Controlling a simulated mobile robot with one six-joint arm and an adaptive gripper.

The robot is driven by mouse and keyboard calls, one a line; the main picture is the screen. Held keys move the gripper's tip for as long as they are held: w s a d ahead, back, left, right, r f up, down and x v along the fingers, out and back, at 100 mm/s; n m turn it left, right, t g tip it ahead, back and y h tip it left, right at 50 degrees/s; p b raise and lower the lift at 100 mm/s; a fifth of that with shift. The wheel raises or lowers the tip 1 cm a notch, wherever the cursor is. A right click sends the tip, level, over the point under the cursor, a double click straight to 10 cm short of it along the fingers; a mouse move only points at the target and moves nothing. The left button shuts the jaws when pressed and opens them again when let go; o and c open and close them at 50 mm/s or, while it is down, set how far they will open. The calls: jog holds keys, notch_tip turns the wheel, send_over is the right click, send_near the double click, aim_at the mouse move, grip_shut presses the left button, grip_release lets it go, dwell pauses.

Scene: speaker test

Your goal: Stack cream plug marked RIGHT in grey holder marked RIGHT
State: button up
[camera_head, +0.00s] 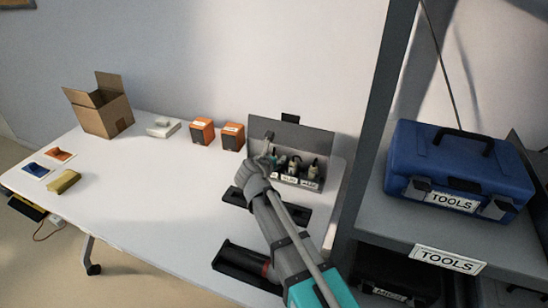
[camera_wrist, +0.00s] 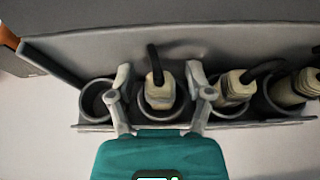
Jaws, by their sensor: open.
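A grey holder (camera_head: 322,148) with a tall back panel stands at the back right of the table, labels along its front too small to read. In the wrist view the holder (camera_wrist: 70,50) has a row of round cups. The leftmost cup (camera_wrist: 97,99) looks empty. Several cream plugs with black cables stand in the others: one in the second cup (camera_wrist: 160,92), one to its right (camera_wrist: 238,85), another farther right (camera_wrist: 292,88). I cannot tell which plug or cup is marked RIGHT. My gripper (camera_wrist: 158,75) is open, its fingers on either side of the second cup's plug.
Two dark trays (camera_head: 292,217) (camera_head: 228,262) lie near my arm. Two orange boxes (camera_head: 202,131) (camera_head: 232,137), a white item (camera_head: 163,128) and an open cardboard box (camera_head: 104,117) stand along the back. A shelf with a blue toolbox (camera_head: 455,165) is at right. The table's middle is clear.

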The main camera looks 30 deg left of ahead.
jog(key=shift+r, duration=0.1)
jog(key=shift+r+p, duration=0.35)
jog(key=shift+p, duration=0.1)
jog(key=p+v, duration=0.4)
jog(key=v, duration=0.8)
jog(key=shift+f, duration=0.15)
dwell(0.4)
